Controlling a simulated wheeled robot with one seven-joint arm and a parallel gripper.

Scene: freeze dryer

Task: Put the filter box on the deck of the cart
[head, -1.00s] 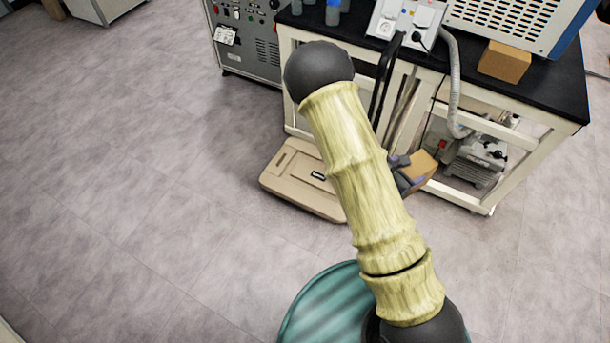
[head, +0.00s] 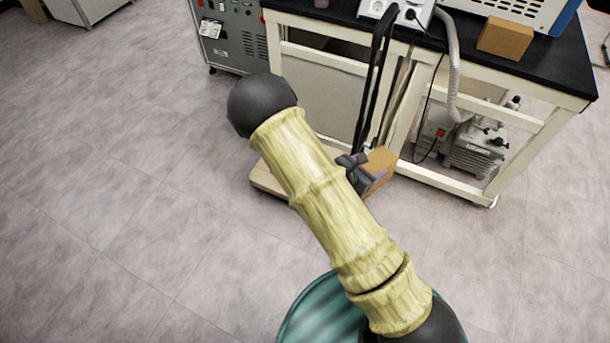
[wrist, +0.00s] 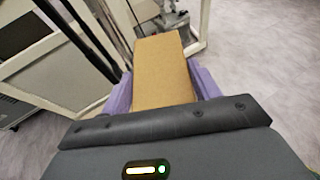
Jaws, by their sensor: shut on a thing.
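The filter box, a plain brown carton (head: 380,170), is held in my gripper (head: 362,176), partly hidden by it. In the wrist view the box (wrist: 163,68) sits between the purple fingers of my gripper (wrist: 162,92). The cart is a low beige platform with a tall black handle (head: 370,85). Only the left end of its deck (head: 268,182) shows; my arm hides most of the rest. The box is held at the right side of the cart near the handle's foot. Its height over the deck cannot be told.
A black-topped bench (head: 560,70) stands behind the cart, with another brown box (head: 505,38) on top. A pump (head: 475,150) sits on its lower shelf, and a grey hose (head: 453,80) hangs down its front. The floor at left is open.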

